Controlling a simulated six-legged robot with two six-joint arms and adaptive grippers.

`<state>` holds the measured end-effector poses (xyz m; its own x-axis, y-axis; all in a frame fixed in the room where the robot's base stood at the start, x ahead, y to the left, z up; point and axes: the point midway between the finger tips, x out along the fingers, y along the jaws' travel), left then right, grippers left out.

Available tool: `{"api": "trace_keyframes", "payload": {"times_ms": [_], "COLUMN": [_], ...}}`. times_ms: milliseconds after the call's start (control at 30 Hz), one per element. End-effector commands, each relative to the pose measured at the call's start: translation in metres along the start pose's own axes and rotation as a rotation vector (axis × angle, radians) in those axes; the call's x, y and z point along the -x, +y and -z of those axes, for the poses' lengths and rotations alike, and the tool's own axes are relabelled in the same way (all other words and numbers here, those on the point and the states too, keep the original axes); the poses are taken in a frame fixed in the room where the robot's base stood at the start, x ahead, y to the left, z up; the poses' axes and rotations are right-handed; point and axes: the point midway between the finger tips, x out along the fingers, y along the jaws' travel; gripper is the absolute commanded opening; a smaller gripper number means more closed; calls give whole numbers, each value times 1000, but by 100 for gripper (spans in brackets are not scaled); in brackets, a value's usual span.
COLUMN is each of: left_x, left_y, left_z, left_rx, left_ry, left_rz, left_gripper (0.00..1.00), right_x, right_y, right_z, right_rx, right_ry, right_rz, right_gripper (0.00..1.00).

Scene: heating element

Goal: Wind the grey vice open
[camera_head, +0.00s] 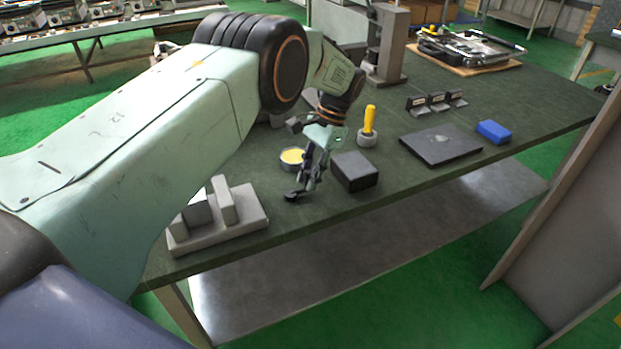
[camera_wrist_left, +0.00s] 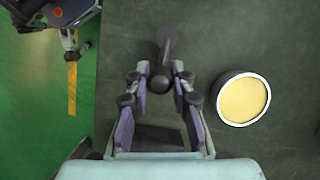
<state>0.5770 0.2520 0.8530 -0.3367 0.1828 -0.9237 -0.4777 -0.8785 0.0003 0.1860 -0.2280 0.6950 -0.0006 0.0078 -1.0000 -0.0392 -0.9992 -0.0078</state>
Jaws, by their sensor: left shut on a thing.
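The grey vice (camera_head: 244,226), a low base with upright blocks, stands near the table's front left corner in the head view. My left gripper (camera_head: 300,190) is to its right, low over the table. In the left wrist view my left gripper (camera_wrist_left: 160,92) is shut on a dark handle (camera_wrist_left: 166,44) with a rounded end between the fingers. The handle runs up the picture, and where it joins the vice is not visible. The vice's far left side is partly behind my left arm.
A yellow-topped round tin (camera_head: 292,157) stands behind the gripper; it also shows in the left wrist view (camera_wrist_left: 242,99). A dark block (camera_head: 355,172) is close on the right. A yellow-handled tool (camera_head: 369,122), a dark plate (camera_head: 441,146) and a blue block (camera_head: 493,132) lie farther right.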

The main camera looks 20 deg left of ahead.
Motion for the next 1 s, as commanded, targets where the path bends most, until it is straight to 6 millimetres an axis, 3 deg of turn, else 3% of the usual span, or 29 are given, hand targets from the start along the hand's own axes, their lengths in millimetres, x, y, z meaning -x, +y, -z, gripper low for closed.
{"api": "trace_keyframes", "payload": {"times_ms": [467, 500, 733, 1000], "left_x": [2, 2, 1, 1], "left_y": [-3, -3, -2, -1], "left_z": [-1, -1, 0, 0], "left_rx": [13, 13, 11, 10], "left_ry": [0, 0, 0, 0], "left_rz": [0, 0, -2, -3], "left_gripper": [0, 26, 46, 46], "right_x": [-1, -1, -1, -1], "right_y": [0, 0, 0, 0], "right_z": [0, 0, 0, 0], "right_rx": [0, 0, 0, 0], "right_ry": [0, 0, 0, 0], "right_rz": [0, 0, 0, 0], "right_gripper": [40, 40, 40, 40]}}
